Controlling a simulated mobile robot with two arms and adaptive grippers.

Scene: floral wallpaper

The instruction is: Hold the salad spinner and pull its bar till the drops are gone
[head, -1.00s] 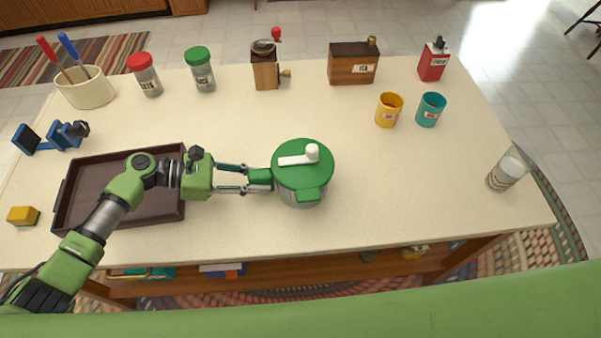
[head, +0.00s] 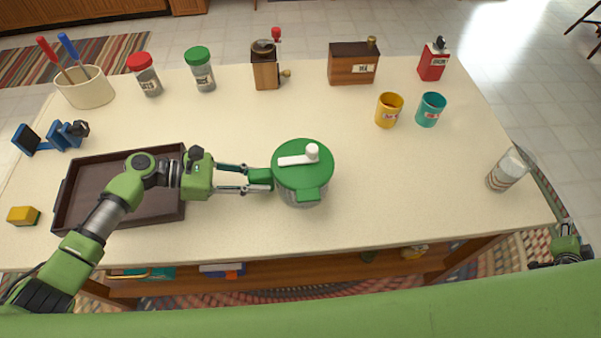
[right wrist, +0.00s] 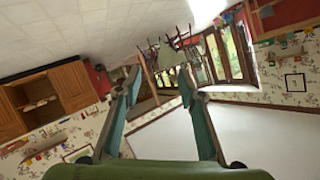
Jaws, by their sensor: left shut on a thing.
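The salad spinner (head: 302,178) stands upright in the middle of the table, with a green lid and a clear or grey bowl below it. Its white bar (head: 297,156) lies across the lid top, with a round white knob at its right end. My left gripper (head: 262,179) is shut on the green handle at the spinner's left side. My right gripper (head: 566,232) is at the far right, off the table's right end and away from the spinner. In the right wrist view its fingers (right wrist: 162,100) are spread wide with nothing between them. Drops cannot be made out.
A dark tray (head: 150,213) lies under my left arm. A yellow cup (head: 389,110), a teal cup (head: 431,110) and a glass jar (head: 507,170) stand to the right. Shakers, a grinder (head: 265,70) and a wooden box (head: 353,64) line the back. The table right of the spinner is clear.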

